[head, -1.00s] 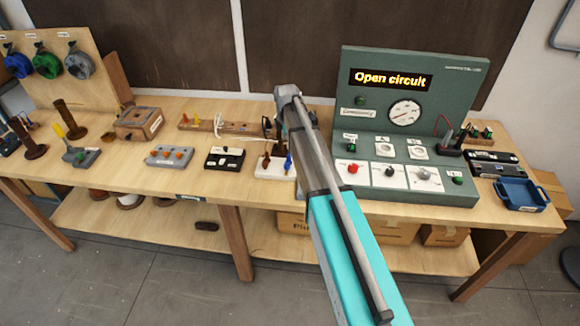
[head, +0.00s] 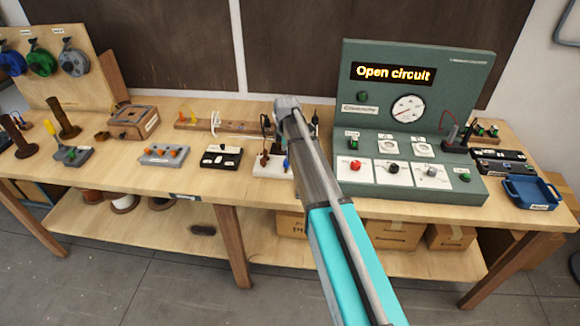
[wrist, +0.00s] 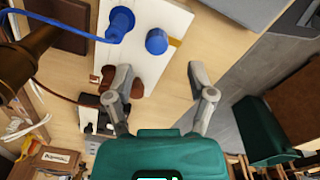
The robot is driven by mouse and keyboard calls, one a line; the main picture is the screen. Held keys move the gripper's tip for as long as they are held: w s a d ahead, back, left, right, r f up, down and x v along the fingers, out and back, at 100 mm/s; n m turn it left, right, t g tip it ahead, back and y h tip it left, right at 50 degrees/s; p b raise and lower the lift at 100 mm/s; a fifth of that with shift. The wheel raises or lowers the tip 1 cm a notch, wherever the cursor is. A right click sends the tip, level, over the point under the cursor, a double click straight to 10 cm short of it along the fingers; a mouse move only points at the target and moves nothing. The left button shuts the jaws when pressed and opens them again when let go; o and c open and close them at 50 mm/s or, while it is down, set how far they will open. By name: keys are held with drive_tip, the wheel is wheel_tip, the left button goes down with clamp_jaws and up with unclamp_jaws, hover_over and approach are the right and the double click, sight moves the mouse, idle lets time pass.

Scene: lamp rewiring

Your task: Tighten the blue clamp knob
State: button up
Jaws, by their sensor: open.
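A blue round knob (wrist: 157,41) stands on a white block (wrist: 152,72) in the wrist view. Left of it on the same block is a second blue round part (wrist: 120,22) with a blue wire running off to the left. My gripper (wrist: 161,76) is open and empty. Its fingertips point toward the block, and the blue knob lies beyond the gap between them, not between the fingers. Brown knobs (wrist: 138,88) sit beside the left finger. In the head view the white block (head: 270,170) is partly behind my arm, and my fingers cannot be made out there.
A green test panel (head: 470,100) reading "Open circuit" stands right of the block. A black switch box (head: 221,157) and a grey box with orange knobs (head: 164,154) are to the left. A blue tray (head: 532,193) is at the right end. Clear bench lies along the front.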

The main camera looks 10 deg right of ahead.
sight(287, 162)
drive_tip(key=shift+f+b, duration=2.25)
drive_tip(key=shift+f, duration=0.3)
drive_tip(key=shift+c, duration=0.2)
